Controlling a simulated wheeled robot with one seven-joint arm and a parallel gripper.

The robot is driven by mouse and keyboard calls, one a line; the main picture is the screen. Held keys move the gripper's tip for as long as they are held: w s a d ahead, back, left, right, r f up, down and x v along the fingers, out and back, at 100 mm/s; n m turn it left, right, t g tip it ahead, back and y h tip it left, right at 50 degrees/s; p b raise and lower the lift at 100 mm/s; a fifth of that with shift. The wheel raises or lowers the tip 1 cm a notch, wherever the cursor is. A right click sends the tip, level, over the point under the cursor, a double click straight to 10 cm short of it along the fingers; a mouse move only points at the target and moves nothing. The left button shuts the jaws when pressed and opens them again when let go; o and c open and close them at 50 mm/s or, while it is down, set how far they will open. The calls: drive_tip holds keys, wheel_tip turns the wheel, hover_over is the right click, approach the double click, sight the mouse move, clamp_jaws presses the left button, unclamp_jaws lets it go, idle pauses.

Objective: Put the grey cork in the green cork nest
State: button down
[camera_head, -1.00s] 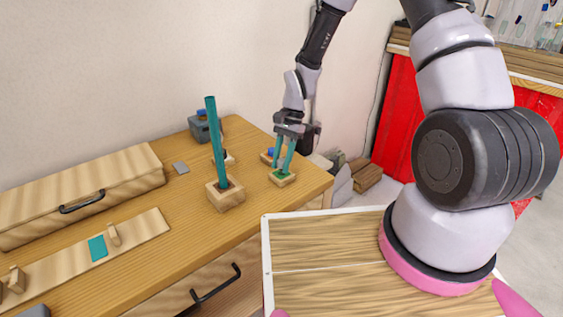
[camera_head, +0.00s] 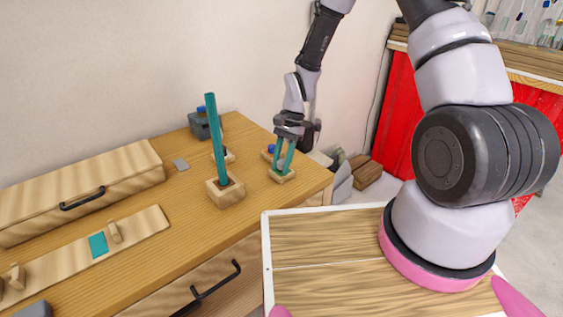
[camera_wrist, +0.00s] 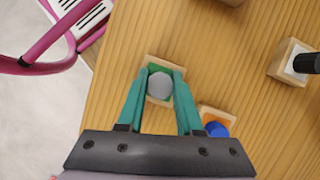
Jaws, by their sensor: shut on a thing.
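The grey cork (camera_wrist: 160,86) shows in the wrist view as a round grey top between my gripper's teal fingers. My gripper (camera_wrist: 159,88) is shut on it, directly over the green cork nest (camera_wrist: 152,69). The nest is a small wooden block with a green inside. In the wrist view the cork covers most of the green, and I cannot tell how deep it sits. In the head view my gripper (camera_head: 283,168) points down with its fingertips at the nest (camera_head: 282,177) near the table's right end; the cork is hidden there.
A blue cork stands in an orange-lined nest (camera_wrist: 218,114) close beside. A wooden block with a tall teal rod (camera_head: 217,142) stands to the left. Another block (camera_wrist: 291,63) holds a dark-tipped thing. Bare tabletop lies between them.

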drive_tip(key=shift+r, duration=0.15)
drive_tip(key=shift+r, duration=0.65)
drive_tip(key=shift+f, duration=0.85)
idle(0.6)
drive_tip(key=c, duration=0.8)
unclamp_jaws()
drive_tip(key=shift+c, duration=0.2)
drive_tip(key=shift+r, duration=0.1)
drive_tip(key=v, duration=1.1)
